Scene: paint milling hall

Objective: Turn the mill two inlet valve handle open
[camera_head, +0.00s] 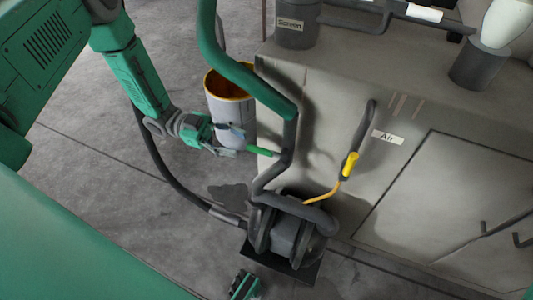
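A green valve handle (263,151) sticks out to the left from the dark lower part of the inlet pipe (289,140). The pipe's upper part is green, and its lower end bends down toward a dark pump-like unit (285,232) on the floor. My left gripper (231,140) is just left of the handle's free end, with its fingers pointing toward it. Its fingers look apart, with nothing clearly held between them. I cannot tell whether a finger touches the handle. A small green and dark part at the bottom edge (245,286) may be my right gripper; its fingers cannot be made out.
A grey bin with a yellow inside (231,105) stands behind my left gripper. A grey cabinet (450,190) fills the right, with an "Air" label (388,137) and a yellow-handled valve (350,165). A dark hose (165,170) runs along the floor. Open floor lies at left.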

